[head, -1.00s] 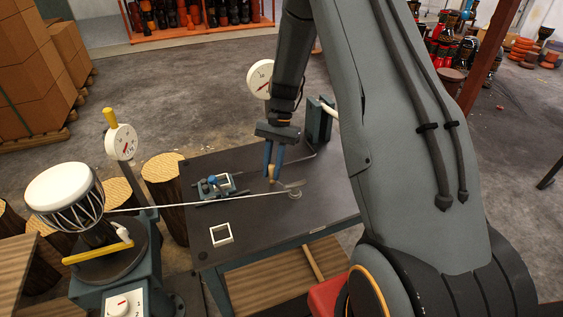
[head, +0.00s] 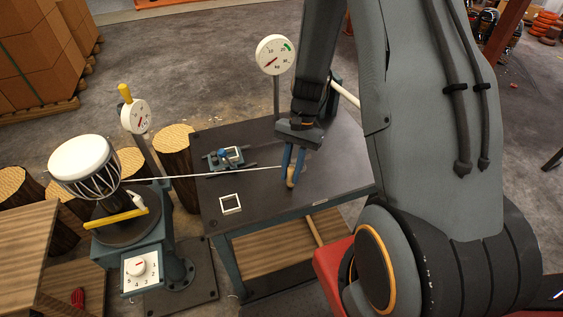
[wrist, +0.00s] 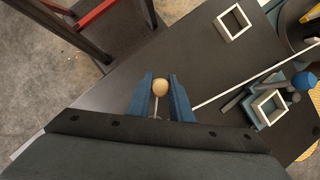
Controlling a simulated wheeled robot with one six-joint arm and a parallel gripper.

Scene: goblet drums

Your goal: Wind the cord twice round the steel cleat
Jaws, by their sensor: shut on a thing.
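My gripper (head: 291,181) is low over the dark bench top and shut on a pale wooden toggle, seen between the blue fingers in the wrist view (wrist: 160,87). The white cord (head: 215,174) runs nearly straight from beside the goblet drum (head: 82,160) across the bench to my fingers. It also shows in the wrist view (wrist: 250,76), passing behind the right finger.
A small blue-and-white clamp fixture (head: 226,158) sits behind the cord. A white square frame (head: 231,204) lies near the bench's front edge. A round dial gauge (head: 275,55) stands behind the bench.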

